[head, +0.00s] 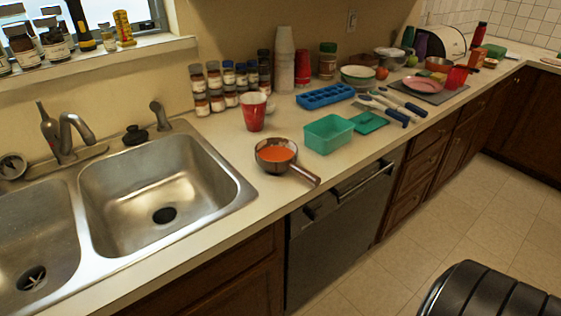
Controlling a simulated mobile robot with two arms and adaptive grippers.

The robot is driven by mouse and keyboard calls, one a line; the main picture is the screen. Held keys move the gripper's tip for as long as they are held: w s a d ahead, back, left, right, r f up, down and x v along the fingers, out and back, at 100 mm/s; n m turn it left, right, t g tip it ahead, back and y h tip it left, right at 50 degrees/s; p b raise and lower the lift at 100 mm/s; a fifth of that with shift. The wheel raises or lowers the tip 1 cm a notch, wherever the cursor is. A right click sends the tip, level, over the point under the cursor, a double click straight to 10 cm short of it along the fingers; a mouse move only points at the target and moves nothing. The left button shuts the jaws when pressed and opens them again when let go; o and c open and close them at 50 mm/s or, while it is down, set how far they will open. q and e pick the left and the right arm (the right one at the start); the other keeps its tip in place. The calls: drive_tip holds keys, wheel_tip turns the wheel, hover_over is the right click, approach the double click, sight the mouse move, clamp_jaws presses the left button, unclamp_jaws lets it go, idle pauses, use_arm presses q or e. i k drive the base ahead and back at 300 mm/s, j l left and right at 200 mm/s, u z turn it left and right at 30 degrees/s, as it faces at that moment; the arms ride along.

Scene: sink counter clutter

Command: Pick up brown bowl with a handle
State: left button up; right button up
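The brown bowl with a handle (265,163) stands upright on the counter, just right of the right sink basin. Its inside looks orange-red. Its brown handle (307,176) points right and toward the counter's front edge. Neither of my grippers shows in the head view.
A red cup (253,111) stands close behind the bowl. A teal container (328,133) is to its right, with a blue tray (325,95) farther back. The sink basin (155,195) lies left. Several spice jars (229,85) line the wall. Counter in front of the bowl is clear.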

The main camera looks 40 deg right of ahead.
sight(275, 155)
drive_tip(key=z, duration=1.55)
